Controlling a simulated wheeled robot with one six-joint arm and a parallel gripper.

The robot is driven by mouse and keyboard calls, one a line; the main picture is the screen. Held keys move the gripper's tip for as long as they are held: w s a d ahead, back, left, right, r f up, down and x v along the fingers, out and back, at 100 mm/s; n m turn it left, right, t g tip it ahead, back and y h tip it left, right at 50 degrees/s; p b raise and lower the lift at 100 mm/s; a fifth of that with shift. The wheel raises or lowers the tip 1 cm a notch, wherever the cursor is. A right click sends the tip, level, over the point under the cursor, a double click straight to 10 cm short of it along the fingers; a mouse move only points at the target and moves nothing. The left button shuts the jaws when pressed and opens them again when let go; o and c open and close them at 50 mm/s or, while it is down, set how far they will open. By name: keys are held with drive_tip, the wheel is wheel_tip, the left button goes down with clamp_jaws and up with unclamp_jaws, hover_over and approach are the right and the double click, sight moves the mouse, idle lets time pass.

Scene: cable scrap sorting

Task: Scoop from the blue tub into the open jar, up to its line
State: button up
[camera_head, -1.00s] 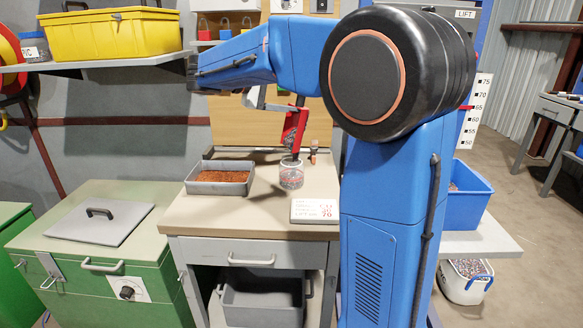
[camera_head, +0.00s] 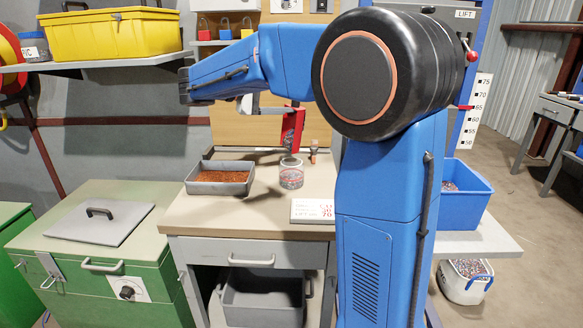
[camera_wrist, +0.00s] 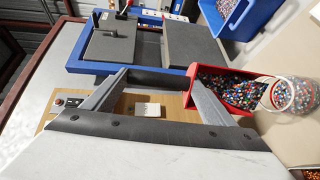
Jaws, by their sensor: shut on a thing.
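My gripper (camera_wrist: 158,84) is shut on the dark handle of a red scoop (camera_wrist: 200,74), which holds multicoloured granules.
A grey tray (camera_head: 219,189) of orange-brown granules stands left of the jar. A sign plate (camera_head: 313,210) lies in front of the jar. A small bottle (camera_head: 314,153) stands behind it. A white bucket (camera_head: 465,290) of granules is below the tub.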

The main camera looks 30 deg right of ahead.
drive_tip(key=shift+a, duration=0.1)
drive_tip(key=shift+a+f+h, duration=0.25)
drive_tip(key=shift+a+h, duration=0.55)
drive_tip(key=shift+a, duration=0.35)
drive_tip(key=shift+d, duration=0.1)
drive_tip(key=shift+d+r+y, duration=0.2)
drive_tip(key=shift+d+y, duration=0.7)
drive_tip(key=shift+d, duration=0.5)
drive_tip(key=shift+d+r+y, duration=0.15)
drive_tip(key=shift+d+y, duration=0.75)
drive_tip(key=shift+d, duration=0.45)
drive_tip(key=shift+s+d, duration=0.1)
drive_tip(key=shift+d, duration=0.05)
drive_tip(key=shift+s+d+r+y, duration=0.1)
drive_tip(key=shift+d+r+y, duration=0.25)
drive_tip(key=shift+d+y, duration=0.4)
drive_tip(key=shift+d+r+y, duration=0.3)
drive_tip(key=shift+d+y, duration=0.15)
drive_tip(key=shift+d, duration=0.6)
drive_tip(key=shift+s+d+r+y, duration=0.1)
drive_tip(key=shift+d+r+y, duration=0.25)
drive_tip(key=shift+d+y, duration=0.4)
drive_tip(key=shift+d, duration=0.25)
